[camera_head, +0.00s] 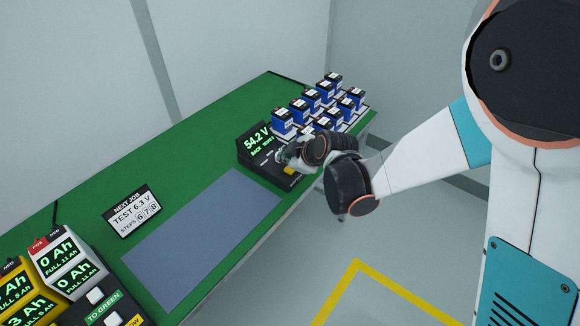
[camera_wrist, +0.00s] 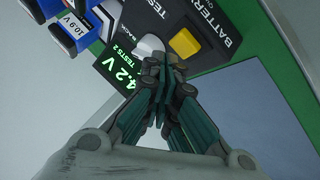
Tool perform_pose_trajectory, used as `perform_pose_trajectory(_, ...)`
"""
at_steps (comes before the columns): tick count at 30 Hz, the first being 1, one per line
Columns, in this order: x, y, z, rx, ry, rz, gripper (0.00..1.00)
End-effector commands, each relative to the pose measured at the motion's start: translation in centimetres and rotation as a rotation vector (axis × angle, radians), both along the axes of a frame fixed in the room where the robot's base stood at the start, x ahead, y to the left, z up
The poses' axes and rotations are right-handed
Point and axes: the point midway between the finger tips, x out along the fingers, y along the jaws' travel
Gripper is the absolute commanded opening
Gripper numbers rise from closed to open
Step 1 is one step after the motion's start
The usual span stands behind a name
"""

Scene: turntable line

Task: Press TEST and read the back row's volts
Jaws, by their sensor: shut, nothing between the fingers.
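The black battery tester (camera_head: 256,142) stands on the green bench. Its lit display reads 54.2 V, with a smaller line that starts with BACK; the wrist view of the display (camera_wrist: 120,66) shows TESTS 2. A white button (camera_wrist: 150,44) with TEST lettering near it and a yellow button (camera_wrist: 185,43) sit on its face. My gripper (camera_wrist: 160,62) is shut and empty, its tips at the lower edge of the white button; I cannot tell whether they touch it. In the head view my gripper (camera_head: 283,156) is over the tester. Blue batteries (camera_head: 300,110) stand in rows behind it.
A NEXT JOB card (camera_head: 132,212) reads TEST 6.3 V and STEPS 6/7/8. A grey-blue mat (camera_head: 200,240) lies bare on the bench. Yellow and white units with Ah displays (camera_head: 66,262) and a TO GREEN panel (camera_head: 104,308) stand at lower left.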

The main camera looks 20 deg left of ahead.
Motion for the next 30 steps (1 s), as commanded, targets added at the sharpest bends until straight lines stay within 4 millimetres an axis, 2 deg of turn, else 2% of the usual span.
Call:
perform_pose_trajectory(11, 0.0, 0.0, 0.3, 0.000, 0.000, 0.000, 0.00)
perform_pose_trajectory(25, 0.0, 0.0, 4.4, 0.000, 0.000, 0.000, 0.00)
perform_pose_trajectory(30, 0.0, 0.0, 5.1, 0.000, 0.000, 0.000, 0.00)
